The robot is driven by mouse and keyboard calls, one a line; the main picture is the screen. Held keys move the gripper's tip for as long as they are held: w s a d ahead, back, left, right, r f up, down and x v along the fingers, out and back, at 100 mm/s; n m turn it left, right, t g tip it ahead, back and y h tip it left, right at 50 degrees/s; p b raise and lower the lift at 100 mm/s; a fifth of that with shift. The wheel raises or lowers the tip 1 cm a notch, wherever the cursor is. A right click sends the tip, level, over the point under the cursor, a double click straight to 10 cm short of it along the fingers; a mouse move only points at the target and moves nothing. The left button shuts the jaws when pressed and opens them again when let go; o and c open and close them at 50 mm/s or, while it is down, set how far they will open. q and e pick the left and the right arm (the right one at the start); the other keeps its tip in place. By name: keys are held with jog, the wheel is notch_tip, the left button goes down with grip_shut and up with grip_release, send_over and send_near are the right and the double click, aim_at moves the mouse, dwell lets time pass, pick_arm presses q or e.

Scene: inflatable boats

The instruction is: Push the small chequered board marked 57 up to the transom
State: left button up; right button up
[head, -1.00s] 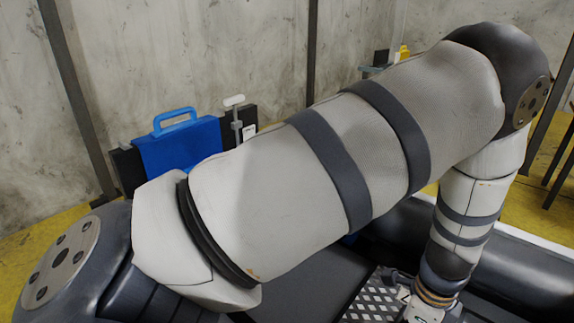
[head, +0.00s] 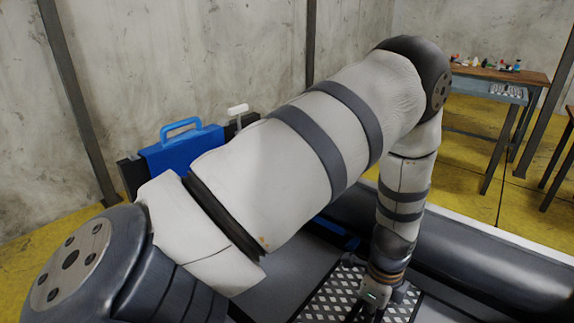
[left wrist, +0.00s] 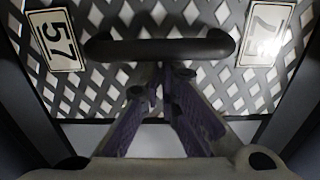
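The chequered board (head: 333,298), dark with pale diamonds, lies on the grey floor at the bottom of the head view. In the left wrist view the board (left wrist: 85,85) has a 57 plate (left wrist: 56,40) at left, another glare-washed plate (left wrist: 267,32) at right and a black bar handle (left wrist: 160,48) between. My left gripper (left wrist: 163,75) has its fingers drawn together, tips at the handle's near edge; contact is unclear. A dark upright panel (head: 132,175), possibly the transom, stands at left. My right gripper is not seen.
A blue piece with a handle (head: 183,150) hangs over the dark panel, beside a white-topped clamp (head: 238,112). A thick dark tube (head: 480,260) runs along the right. A wooden table (head: 500,75) with small items stands back right. My left arm hides the middle.

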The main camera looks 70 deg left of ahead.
aim_at(320, 290)
pick_arm(q)
jog(key=shift+s+a+p, duration=0.3)
jog(key=shift+s+a, duration=0.6)
jog(key=shift+a, duration=1.05)
jog(key=shift+s+a+p, duration=0.25)
jog(key=shift+s+a, duration=0.7)
jog(key=shift+a, duration=0.95)
jog(key=shift+s+a+p, duration=0.3)
jog(key=shift+s+a, duration=0.6)
jog(key=shift+a, duration=1.05)
jog(key=shift+s+a+p, duration=0.1)
jog(key=shift+s+a, duration=0.6)
jog(key=shift+a, duration=0.75)
jog(key=shift+s+a+p, duration=0.15)
jog(key=shift+s+a, duration=0.55)
jog(key=shift+a, duration=0.7)
jog(key=shift+s+a+p, duration=0.1)
jog(key=shift+s+a, duration=0.6)
jog(key=shift+a, duration=0.75)
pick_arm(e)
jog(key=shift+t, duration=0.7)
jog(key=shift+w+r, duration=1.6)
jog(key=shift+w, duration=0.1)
